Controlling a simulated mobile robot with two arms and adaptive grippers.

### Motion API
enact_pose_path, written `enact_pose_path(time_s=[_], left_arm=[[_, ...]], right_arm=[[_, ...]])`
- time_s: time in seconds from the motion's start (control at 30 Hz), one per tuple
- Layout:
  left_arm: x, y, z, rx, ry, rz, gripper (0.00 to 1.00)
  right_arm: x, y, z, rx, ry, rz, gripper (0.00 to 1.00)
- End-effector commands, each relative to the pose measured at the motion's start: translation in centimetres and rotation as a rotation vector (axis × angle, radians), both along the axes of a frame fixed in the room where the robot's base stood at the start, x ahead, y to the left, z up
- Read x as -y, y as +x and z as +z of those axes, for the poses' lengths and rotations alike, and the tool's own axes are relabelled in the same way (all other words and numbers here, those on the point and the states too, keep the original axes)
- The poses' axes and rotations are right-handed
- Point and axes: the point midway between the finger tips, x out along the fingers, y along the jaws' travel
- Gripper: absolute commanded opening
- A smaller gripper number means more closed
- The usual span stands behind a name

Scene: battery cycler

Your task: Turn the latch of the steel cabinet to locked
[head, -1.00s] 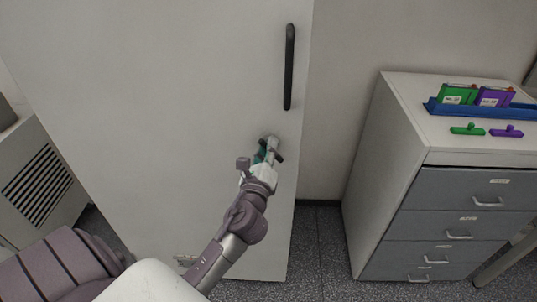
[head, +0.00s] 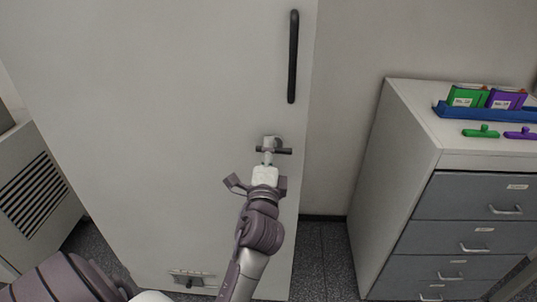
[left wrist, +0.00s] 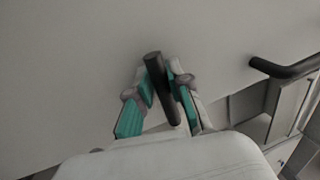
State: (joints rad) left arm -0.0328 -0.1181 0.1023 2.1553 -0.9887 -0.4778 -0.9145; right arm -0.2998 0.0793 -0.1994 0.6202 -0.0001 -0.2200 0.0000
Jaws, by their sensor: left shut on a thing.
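The steel cabinet's pale door (head: 150,130) fills the left and middle of the head view. Its latch (head: 286,151) is a short dark bar below the long handle, and it lies about level across the door. My left gripper (head: 269,150) is at the latch and shut on it. In the left wrist view the dark latch bar (left wrist: 160,85) stands between the teal-padded fingers of my left gripper (left wrist: 163,88). The fingers hide part of the latch. My right gripper is not in view.
A long black vertical handle (head: 293,57) is above the latch, near the door's right edge. A drawer unit (head: 410,150) stands to the right, with a blue tray (head: 455,111) on top. A vented grey unit (head: 38,195) stands at the left.

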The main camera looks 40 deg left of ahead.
Motion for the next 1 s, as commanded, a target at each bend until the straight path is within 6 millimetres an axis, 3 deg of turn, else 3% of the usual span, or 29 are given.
enact_pose_path(time_s=[0.73,0.77,0.8,0.9,1.0], left_arm=[[-0.01,0.0,0.14,0.049,-0.07,-0.001,0.0],[-0.01,0.0,0.14,0.049,-0.07,-0.001,0.24],[-0.01,-0.01,0.13,0.048,-0.069,-0.001,0.31],[-0.01,0.0,0.07,0.047,-0.069,0.0,0.43],[0.0,0.01,0.02,0.046,-0.069,0.0,0.43]], right_arm=[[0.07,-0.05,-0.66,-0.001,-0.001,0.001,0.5],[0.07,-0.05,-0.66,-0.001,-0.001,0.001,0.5],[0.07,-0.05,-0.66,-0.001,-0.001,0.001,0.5],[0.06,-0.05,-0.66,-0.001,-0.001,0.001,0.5],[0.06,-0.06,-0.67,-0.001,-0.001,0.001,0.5]])
